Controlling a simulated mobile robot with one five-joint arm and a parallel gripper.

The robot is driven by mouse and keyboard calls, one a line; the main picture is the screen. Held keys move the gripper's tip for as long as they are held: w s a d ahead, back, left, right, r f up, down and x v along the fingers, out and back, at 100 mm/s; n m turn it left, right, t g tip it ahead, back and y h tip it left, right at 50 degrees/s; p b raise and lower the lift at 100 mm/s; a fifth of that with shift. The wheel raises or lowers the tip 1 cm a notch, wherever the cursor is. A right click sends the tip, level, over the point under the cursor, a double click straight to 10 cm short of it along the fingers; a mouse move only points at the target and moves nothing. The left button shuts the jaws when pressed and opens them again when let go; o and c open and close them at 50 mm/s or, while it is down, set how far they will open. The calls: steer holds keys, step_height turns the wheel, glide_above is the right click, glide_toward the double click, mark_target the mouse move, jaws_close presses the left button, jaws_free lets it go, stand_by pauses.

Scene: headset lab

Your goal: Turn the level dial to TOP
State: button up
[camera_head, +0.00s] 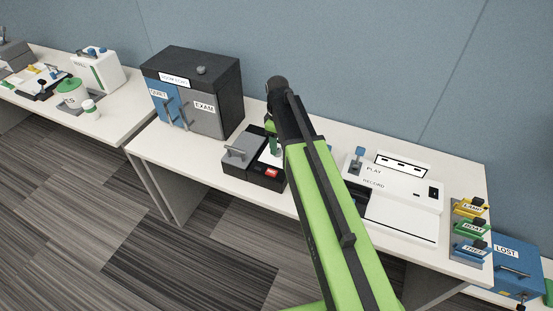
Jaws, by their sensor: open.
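I cannot pick out a level dial or a TOP mark in the head view; either may be hidden behind my arm or too small to read. My gripper (272,137) points down over the grey and black device (257,176) in the middle of the table. Its green fingers are partly hidden by my arm, and I see nothing held in them. That device has a grey part with a handle on its left and a red patch on its front right. I cannot tell whether the gripper touches it.
A dark cabinet (215,85) with QUIET and EXAM doors and a top knob stands left. A white PLAY/RECORD unit (402,190) with a blue lever stands right. Coloured labelled blocks (470,228) sit at the right end. A blue LOST box (512,268) stands beyond.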

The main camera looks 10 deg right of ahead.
step_height(320, 180, down, 3)
steer(key=shift+f+b, duration=0.15)
steer(key=shift+b, duration=0.75)
jaws_close()
